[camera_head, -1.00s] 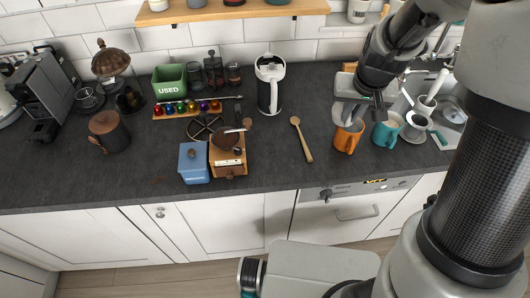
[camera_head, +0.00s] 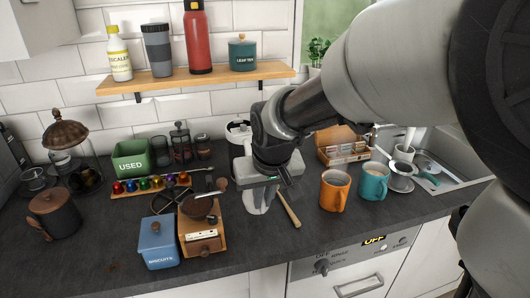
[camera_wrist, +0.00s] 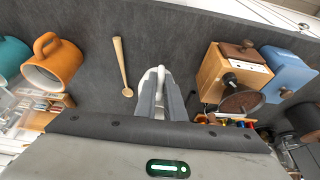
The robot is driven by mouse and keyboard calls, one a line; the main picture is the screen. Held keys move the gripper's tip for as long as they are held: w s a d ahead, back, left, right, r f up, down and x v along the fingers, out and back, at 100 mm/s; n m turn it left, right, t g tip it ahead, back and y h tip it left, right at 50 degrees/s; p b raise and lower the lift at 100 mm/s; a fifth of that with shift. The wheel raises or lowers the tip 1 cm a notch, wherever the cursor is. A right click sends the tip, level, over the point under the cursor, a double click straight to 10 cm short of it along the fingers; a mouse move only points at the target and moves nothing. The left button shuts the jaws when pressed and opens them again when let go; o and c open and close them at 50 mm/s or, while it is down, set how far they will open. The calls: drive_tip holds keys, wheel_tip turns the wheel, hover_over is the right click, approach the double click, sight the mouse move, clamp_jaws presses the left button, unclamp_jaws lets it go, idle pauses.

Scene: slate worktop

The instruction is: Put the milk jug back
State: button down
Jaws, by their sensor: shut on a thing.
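My gripper (camera_head: 258,190) hangs over the middle of the worktop, in front of the black-and-white jug-like pot (camera_head: 238,132). It is shut on a pale grey, metallic-looking thing that seems to be the milk jug (camera_head: 254,204). In the wrist view a narrow pale part of it (camera_wrist: 160,76) shows between the two fingers. The fingers and wrist hide most of it. I cannot tell whether its base touches the worktop.
A wooden spoon (camera_head: 289,209) lies just right of the gripper. An orange mug (camera_head: 334,190) and a teal mug (camera_head: 374,182) stand further right. A wooden grinder (camera_head: 202,230) and blue biscuit tin (camera_head: 158,243) stand left. A wooden shelf (camera_head: 190,83) hangs above.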

sight(264, 209)
drive_tip(key=shift+f+b, duration=0.35)
drive_tip(key=shift+f, duration=1.9)
drive_tip(key=shift+f, duration=0.2)
drive_tip(key=c, duration=1.8)
unclamp_jaws()
drive_tip(key=shift+c, duration=0.2)
